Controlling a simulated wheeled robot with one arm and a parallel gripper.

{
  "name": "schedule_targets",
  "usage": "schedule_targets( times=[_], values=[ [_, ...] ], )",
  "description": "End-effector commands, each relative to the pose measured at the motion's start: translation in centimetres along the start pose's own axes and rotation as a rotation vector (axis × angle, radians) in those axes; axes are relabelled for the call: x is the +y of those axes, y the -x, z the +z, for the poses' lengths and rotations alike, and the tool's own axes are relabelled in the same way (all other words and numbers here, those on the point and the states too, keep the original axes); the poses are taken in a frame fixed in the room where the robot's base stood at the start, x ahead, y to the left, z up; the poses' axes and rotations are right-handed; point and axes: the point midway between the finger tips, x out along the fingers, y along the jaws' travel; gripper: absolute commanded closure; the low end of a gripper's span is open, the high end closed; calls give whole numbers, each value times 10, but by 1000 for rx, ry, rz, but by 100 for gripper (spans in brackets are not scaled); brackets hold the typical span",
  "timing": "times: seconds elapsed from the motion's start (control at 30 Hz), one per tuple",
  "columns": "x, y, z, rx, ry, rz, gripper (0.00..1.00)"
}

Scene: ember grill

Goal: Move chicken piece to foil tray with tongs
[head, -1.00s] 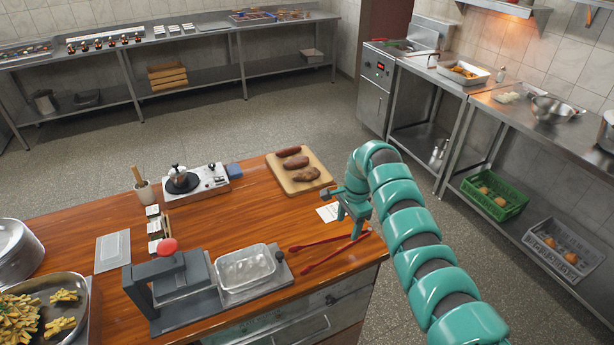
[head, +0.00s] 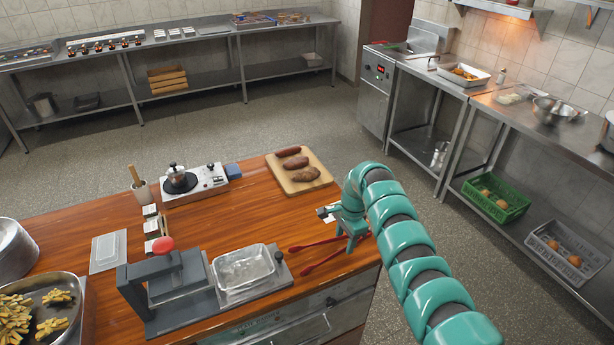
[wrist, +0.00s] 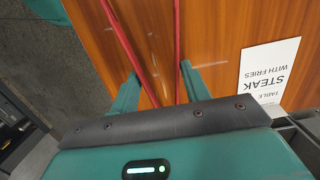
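The red tongs (head: 318,243) lie on the wooden counter with their two arms spread apart. My gripper (head: 352,243) is low over their right end. In the wrist view, its two green fingers (wrist: 158,80) stand apart, one on each side of the red tong arms (wrist: 177,40). I cannot tell whether the fingers touch them. A brown, lumpy chicken piece (head: 306,174) lies at the front of a wooden board (head: 318,183), beside two smoother brown pieces (head: 291,152). The empty foil tray (head: 244,267) sits left of the tongs on a grey stand.
A grey press with a red knob (head: 163,244) stands left of the foil tray. A white card (wrist: 268,70) lies right of my gripper in the wrist view. A burner unit (head: 195,184) and a pan of fries (head: 40,305) are on the counter. Bare counter lies between board and tray.

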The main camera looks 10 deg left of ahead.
Motion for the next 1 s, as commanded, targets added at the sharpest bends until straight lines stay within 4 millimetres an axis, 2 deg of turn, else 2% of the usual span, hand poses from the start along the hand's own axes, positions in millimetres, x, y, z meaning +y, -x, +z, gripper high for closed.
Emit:
schedule_targets(
  times=[0.03, 0.07, 0.37, 1.0],
  values=[
    [0, 0, 0, 0, 0, 0, 64],
    [0, 0, 0, 0, 0, 0, 70],
    [0, 6, 0, 0, 0, -1, 70],
    [-1, 90, 9, 2, 0, -4, 70]
  ],
)
